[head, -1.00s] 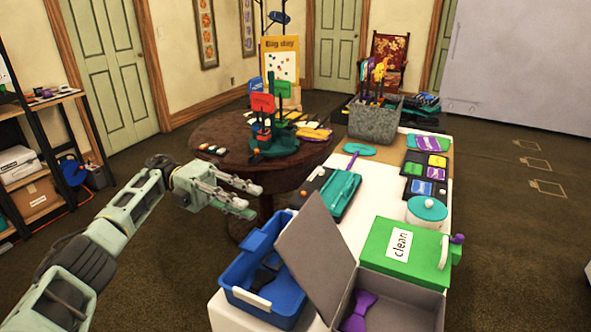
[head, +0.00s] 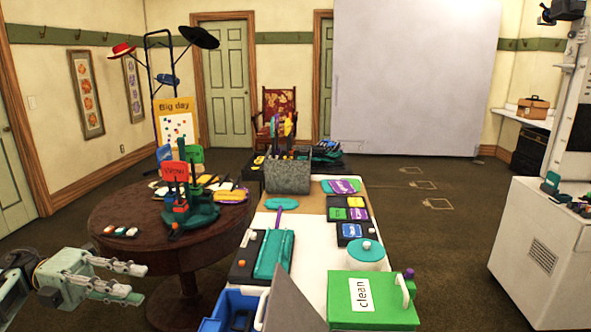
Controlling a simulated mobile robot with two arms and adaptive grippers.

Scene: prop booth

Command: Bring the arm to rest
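My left arm comes in at the lower left of the head view. Its gripper (head: 138,282) is in the air left of the long white table (head: 312,237) and in front of the round dark table (head: 125,212). Its fingers point right and stand apart, with nothing between them. It touches nothing that I can see. My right gripper is not in view.
The round table bears a green stand with signs (head: 191,212). The long table holds a blue bin (head: 236,306), a green box marked clean (head: 372,303), a teal-lidded pot (head: 366,254) and a grey bin (head: 287,174). Floor on the right is open before a white cabinet (head: 543,246).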

